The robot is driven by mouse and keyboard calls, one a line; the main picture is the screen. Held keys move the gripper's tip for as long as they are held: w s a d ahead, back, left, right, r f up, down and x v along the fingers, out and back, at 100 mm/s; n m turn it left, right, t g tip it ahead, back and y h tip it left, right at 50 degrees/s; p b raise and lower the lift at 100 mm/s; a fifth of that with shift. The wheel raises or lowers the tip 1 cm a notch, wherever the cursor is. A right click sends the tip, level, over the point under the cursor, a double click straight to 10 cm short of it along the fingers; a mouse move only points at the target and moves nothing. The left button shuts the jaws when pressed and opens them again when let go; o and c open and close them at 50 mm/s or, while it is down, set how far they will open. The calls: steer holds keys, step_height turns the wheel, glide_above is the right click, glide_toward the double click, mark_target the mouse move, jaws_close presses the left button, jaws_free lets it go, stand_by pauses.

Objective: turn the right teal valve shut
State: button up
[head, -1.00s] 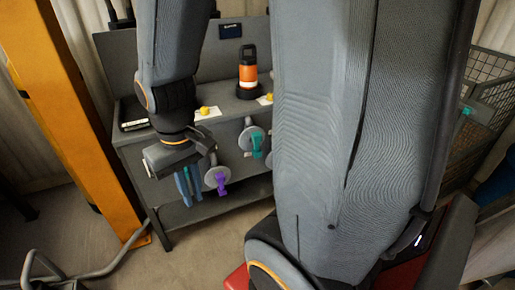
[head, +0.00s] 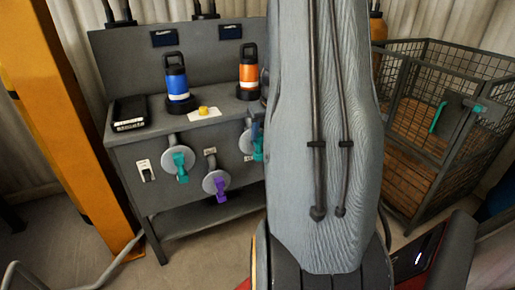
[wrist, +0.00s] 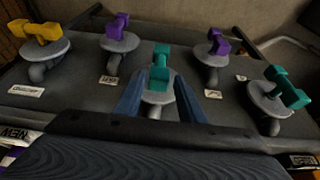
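Two teal valves show in the head view. The left teal valve (head: 181,165) is in plain sight; the right teal valve (head: 258,150) is partly covered by my arm. The wrist view appears upside down against the head view, so the right teal valve (wrist: 160,68) seems to be the middle one there, and the left teal valve (wrist: 288,92) is at right. My gripper (wrist: 159,78) is open, its two blue fingers on either side of the middle teal handle, with gaps visible. Whether they touch it is unclear.
A purple valve (head: 217,184) sits between the teal ones; it also shows in the wrist view (wrist: 218,45). Another purple valve (wrist: 118,34) and a yellow valve (wrist: 42,36) flank the other side. A wire cage (head: 425,120) stands right; an orange post (head: 75,130) stands left.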

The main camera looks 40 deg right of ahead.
mark_target(259, 143)
steer(key=x, duration=0.7)
steer(key=shift+w+d+f+b, duration=0.1)
steer(key=shift+w+f+b, duration=0.05)
steer(key=shift+f+b, duration=0.15)
steer(key=c, duration=0.8)
